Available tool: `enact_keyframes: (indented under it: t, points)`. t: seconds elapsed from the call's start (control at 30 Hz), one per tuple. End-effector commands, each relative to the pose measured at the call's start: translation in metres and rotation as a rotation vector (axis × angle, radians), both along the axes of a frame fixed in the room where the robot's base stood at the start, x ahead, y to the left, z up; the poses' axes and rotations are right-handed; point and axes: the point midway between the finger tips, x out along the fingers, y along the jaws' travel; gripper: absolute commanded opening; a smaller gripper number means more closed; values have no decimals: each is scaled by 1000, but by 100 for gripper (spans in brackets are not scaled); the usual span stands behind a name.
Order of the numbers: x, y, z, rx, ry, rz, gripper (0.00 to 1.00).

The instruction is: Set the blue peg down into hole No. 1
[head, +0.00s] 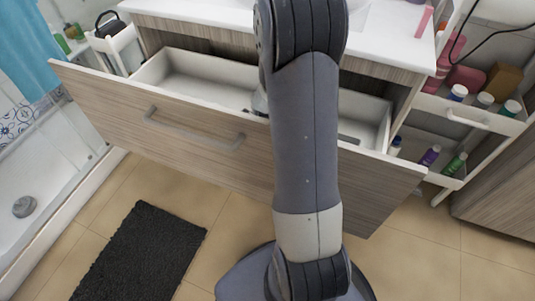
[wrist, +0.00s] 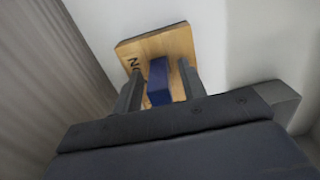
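In the wrist view the blue peg (wrist: 159,84) is at a light wooden board (wrist: 155,47). Dark lettering that looks like "NO" is partly visible on the board's left side. My gripper (wrist: 161,72) has one finger on each side of the peg, with narrow strips of wood showing between the peg and both fingers, so it looks open around the peg. The hole and the peg's lower end cannot be made out. In the head view my arm hides the board, the peg and most of the gripper.
The open drawer (head: 195,80) has pale inner walls and a wood-grain front (head: 110,105); my arm reaches over this front. A white cart (head: 470,115) with bottles stands at the right. A dark mat (head: 140,250) lies on the tiled floor.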

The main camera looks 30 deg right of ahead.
Motion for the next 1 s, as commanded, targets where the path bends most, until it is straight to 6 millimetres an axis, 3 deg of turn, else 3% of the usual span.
enact_keyframes:
  t: [0.17,0.6,0.8,1.0]
  points:
    - [1,0,20,-1,-3,0,39]
    - [1,0,108,-1,-3,0,39]
    - [0,0,122,0,0,0,39]
    - [0,0,123,0,0,0,39]
